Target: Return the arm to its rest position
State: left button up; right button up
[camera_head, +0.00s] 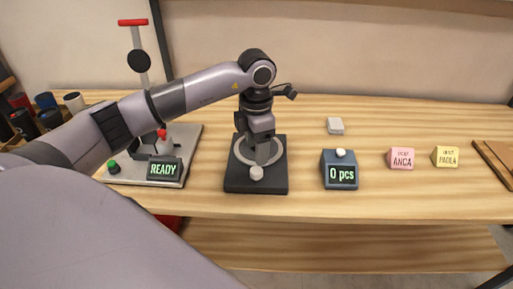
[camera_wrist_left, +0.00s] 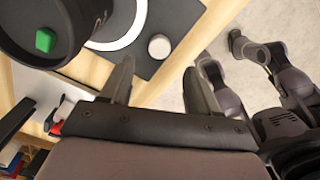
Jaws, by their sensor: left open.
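My left arm reaches in from the left of the head view and bends down over the black pad (camera_head: 240,184) with its pale ring. My left gripper (camera_head: 263,160) is open and points down at the pad, and its two spread fingers (camera_wrist_left: 160,78) show in the wrist view with nothing between them. A white round knob (camera_head: 256,173) is at the pad's front edge, close to the fingertips in the head view. It also shows in the wrist view (camera_wrist_left: 160,47), beyond the fingers and apart from them. My right gripper is not seen.
Left stands a red-handled press (camera_head: 133,22) on a grey base, with a READY display (camera_head: 164,169), partly behind my arm. Right are a "0 pcs" counter (camera_head: 341,175), a small grey block (camera_head: 335,126), pink (camera_head: 401,158) and yellow (camera_head: 445,157) name blocks. Bare wood lies between them.

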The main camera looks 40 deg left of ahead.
pick_arm(q)
jog(key=s+d+f+h, duration=0.1)
jog(key=s+d+h, duration=0.15)
jog(key=d, duration=0.45)
jog(key=s+d+f+g+h, duration=0.1)
jog(key=s+d+f+h, duration=0.1)
jog(key=d+h, duration=0.3)
jog(key=s+d+f+h, duration=0.1)
jog(key=s+d+h, duration=0.15)
jog(key=d, duration=0.55)
jog(key=d+r+n+t+h, duration=0.5)
jog(key=d+n+t+h, duration=0.1)
jog(key=n+h, duration=0.35)
jog(key=a+f+n+t+y, duration=1.05)
jog(key=n+y, duration=0.25)
jog(key=n, duration=1)
jog(key=s+a+f+n+g+y, duration=0.4)
jog(key=s+f+n, duration=0.4)
jog(key=s+f, duration=0.3)
jog(key=shift+s+a+f+g, duration=0.35)
jog(key=shift+a+f+g, duration=0.25)
jog(key=shift+a, duration=0.4)
